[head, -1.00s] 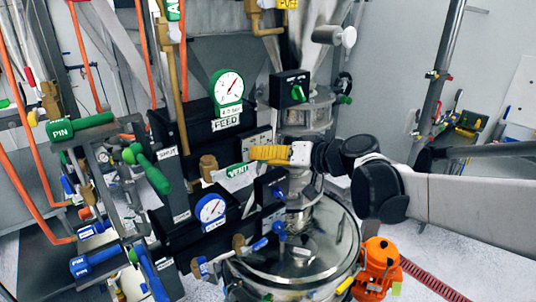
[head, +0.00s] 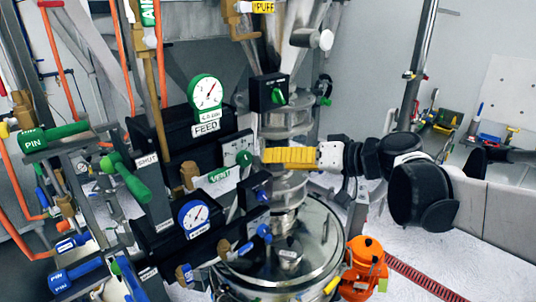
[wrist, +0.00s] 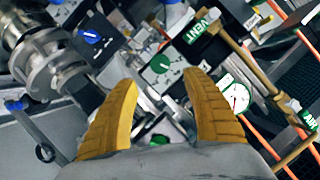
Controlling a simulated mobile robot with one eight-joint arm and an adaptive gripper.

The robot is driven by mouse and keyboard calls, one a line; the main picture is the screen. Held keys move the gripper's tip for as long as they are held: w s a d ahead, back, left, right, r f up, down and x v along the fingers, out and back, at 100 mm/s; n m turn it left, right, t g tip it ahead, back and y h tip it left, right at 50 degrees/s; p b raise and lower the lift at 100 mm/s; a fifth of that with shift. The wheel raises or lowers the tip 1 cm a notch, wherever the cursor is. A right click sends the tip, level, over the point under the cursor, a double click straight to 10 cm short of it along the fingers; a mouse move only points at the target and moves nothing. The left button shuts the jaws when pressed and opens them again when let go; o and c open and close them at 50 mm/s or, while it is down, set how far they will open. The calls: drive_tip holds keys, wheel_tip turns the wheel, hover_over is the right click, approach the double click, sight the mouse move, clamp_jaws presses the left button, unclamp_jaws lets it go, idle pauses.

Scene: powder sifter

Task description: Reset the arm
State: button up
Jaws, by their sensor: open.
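My gripper (head: 290,156) has yellow fingers and reaches in from the right in the head view, in front of the steel sifter column (head: 290,187). In the wrist view my gripper (wrist: 165,108) is open, with its two yellow fingers apart and nothing held between them. Beyond the fingers are a panel with a green knob (wrist: 160,64) and a panel with a blue knob (wrist: 91,37). Whether the fingers touch anything is hard to tell, but the wrist view shows a gap.
A green-rimmed gauge (head: 206,92) and a blue-rimmed gauge (head: 194,217) stand left of the column. Green and blue PIN handles (head: 55,136) stick out at the left. An orange vacuum (head: 364,262) stands on the floor beside the steel drum (head: 312,268).

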drive_tip(key=shift+s+d+r, duration=0.2)
drive_tip(key=shift+s+d, duration=0.05)
drive_tip(key=shift+d, duration=0.3)
drive_tip(key=s+d+f+m+h+b, duration=0.1)
drive_tip(key=s+d+f+h+b, duration=0.3)
drive_tip(key=f+b, duration=0.6)
drive_tip(key=s+d+f+m+h+b, duration=0.2)
drive_tip(key=s+d+f+b, duration=0.7)
drive_tip(key=f, duration=1.2)
drive_tip(key=s+d+f+m+h+b, duration=0.2)
drive_tip(key=s+d+f+h+b, duration=0.4)
drive_tip(key=f+b, duration=0.7)
wheel_tip(320, 180, down, 4)
drive_tip(key=shift+s+d+r+h, duration=0.2)
drive_tip(key=shift+s+d+h, duration=0.05)
drive_tip(key=shift+s+h, duration=0.05)
